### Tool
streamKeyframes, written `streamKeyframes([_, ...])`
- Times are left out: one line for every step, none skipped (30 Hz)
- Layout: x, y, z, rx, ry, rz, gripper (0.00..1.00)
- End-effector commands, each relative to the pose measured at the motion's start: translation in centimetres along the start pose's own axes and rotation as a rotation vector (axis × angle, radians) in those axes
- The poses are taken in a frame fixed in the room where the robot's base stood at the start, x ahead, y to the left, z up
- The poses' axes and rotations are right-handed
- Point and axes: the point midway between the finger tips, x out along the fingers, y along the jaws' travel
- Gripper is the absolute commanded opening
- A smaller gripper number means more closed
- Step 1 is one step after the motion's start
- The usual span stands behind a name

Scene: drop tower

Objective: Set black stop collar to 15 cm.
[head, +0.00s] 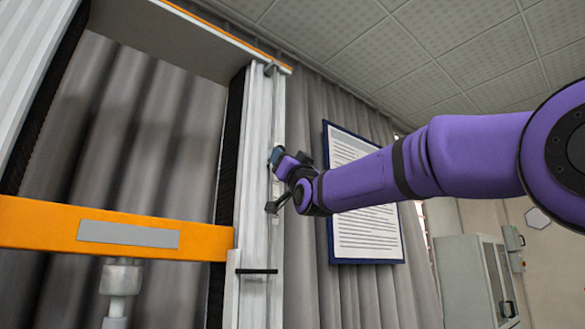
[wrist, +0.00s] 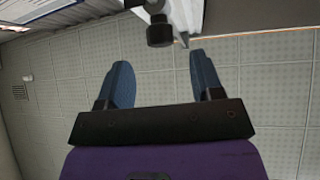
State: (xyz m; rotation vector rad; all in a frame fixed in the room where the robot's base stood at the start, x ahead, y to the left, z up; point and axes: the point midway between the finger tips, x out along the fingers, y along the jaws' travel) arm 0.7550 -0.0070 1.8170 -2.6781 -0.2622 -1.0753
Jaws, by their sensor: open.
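My gripper (head: 277,158) is raised beside the tower's right column (head: 255,150) in the head view. In the wrist view my gripper (wrist: 161,68) is open, with nothing between its two blue fingers. A black round piece with a short arm (wrist: 159,31) shows just beyond the fingertips, apart from them. In the head view a small dark piece with a knob (head: 271,207) sits on the column's right side, just below my gripper. I cannot tell whether either piece is the black stop collar. No scale reading is legible.
An orange crossbeam (head: 60,226) with a grey plate spans the tower at left. A thin dark bar (head: 257,271) sticks out low on the column. A framed notice (head: 350,232) hangs behind my arm. A grey cabinet (head: 470,275) stands at right.

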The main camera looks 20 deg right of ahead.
Motion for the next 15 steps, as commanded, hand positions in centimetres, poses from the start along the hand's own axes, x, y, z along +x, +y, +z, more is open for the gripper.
streamKeyframes([-0.9, -0.1, -0.1, -0.001, 0.000, -0.001, 0.60])
streamKeyframes([-1.4, 0.0, 0.0, -0.001, -0.001, 0.000, 0.60])
streamKeyframes([-1.9, 0.0, 0.0, -0.001, -0.001, 0.000, 0.60])
streamKeyframes([-2.3, -0.1, -0.1, -0.001, 0.000, -0.001, 0.60])
streamKeyframes([-2.6, -0.1, -0.1, -0.001, 0.000, -0.001, 0.60])
streamKeyframes([-3.0, 0.0, 0.0, 0.000, -0.001, -0.001, 0.60])
streamKeyframes([-3.3, 0.0, 0.0, 0.000, -0.001, -0.001, 0.60])
streamKeyframes([-3.5, 0.0, 0.0, 0.000, -0.001, -0.001, 0.60])
streamKeyframes([-3.7, 0.0, 0.0, 0.000, -0.001, -0.001, 0.60])
streamKeyframes([-3.9, 0.0, 0.0, 0.000, 0.000, -0.001, 0.60])
streamKeyframes([-4.0, 0.0, 0.0, 0.000, 0.000, -0.001, 0.60])
streamKeyframes([-4.0, 0.0, 0.0, 0.000, 0.001, -0.001, 0.60])
streamKeyframes([-4.1, 0.0, 0.0, 0.000, 0.001, -0.001, 0.60])
streamKeyframes([-4.1, 0.0, 0.0, 0.000, 0.001, -0.001, 0.60])
streamKeyframes([-4.1, 0.0, 0.0, 0.000, 0.001, -0.001, 0.60])
